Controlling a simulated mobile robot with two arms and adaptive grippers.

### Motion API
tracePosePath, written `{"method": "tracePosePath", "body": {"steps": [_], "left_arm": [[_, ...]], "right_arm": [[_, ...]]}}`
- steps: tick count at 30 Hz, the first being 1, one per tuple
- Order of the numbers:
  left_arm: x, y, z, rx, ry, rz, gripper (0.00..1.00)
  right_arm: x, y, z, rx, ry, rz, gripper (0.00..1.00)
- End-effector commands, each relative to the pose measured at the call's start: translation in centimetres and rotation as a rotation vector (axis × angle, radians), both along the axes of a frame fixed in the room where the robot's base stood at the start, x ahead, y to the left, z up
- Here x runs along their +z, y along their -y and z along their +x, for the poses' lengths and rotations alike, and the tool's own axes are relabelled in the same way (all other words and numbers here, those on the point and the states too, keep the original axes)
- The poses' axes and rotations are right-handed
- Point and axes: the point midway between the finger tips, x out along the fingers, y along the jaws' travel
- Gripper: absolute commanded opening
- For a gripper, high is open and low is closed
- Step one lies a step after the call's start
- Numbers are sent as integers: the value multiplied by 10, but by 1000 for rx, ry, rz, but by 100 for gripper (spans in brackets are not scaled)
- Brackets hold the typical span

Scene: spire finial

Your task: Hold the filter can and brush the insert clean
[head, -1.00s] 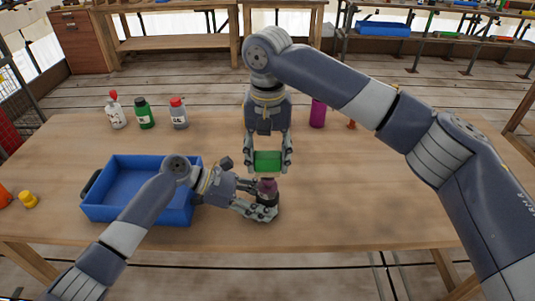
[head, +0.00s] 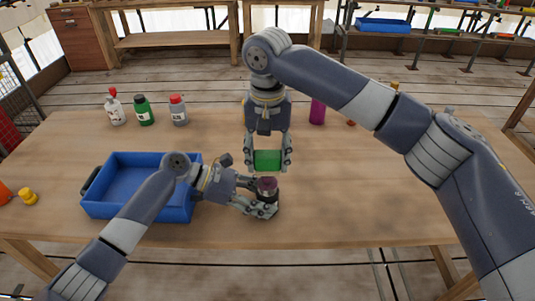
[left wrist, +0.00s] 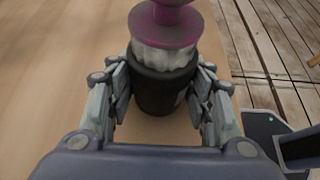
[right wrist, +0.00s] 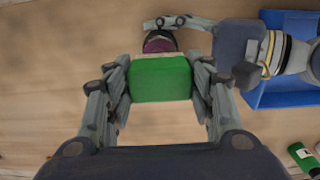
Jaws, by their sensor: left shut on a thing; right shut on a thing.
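My left gripper (head: 262,203) is shut on the black filter can (head: 266,195), which is upright above or on the table; I cannot tell which. In the left wrist view the can (left wrist: 158,90) sits between the fingers. The insert's white pleated part (left wrist: 165,57) shows above the can's rim, under a purple flange (left wrist: 165,30); its lower part is hidden in the can. My right gripper (head: 267,163) is shut on a green brush block (head: 267,160), just behind the can in the head view. In the right wrist view pale bristles edge the brush (right wrist: 160,80), close to the purple top.
A blue bin (head: 130,175) stands left, behind my left forearm. Three bottles, including a green one (head: 143,110), stand at the back left. A purple bottle (head: 317,110) stands behind my right arm. The table's (head: 370,215) right front is clear.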

Motion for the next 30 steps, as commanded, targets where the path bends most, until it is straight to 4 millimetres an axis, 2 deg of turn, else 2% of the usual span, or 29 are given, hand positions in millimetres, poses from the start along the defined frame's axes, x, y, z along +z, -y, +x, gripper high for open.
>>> {"method": "tracePosePath", "body": {"steps": [13, 22, 30], "left_arm": [[-1, 0, -1, 0, -1, 1, 34], [-1, 0, -1, 0, -1, 1, 34], [-1, 0, 0, 0, -1, 1, 34]], "right_arm": [[-4, 0, 1, 0, 1, 0, 30], [-4, 0, 11, 0, 0, 1, 30], [-5, 0, -3, 2, -2, 0, 30]]}}
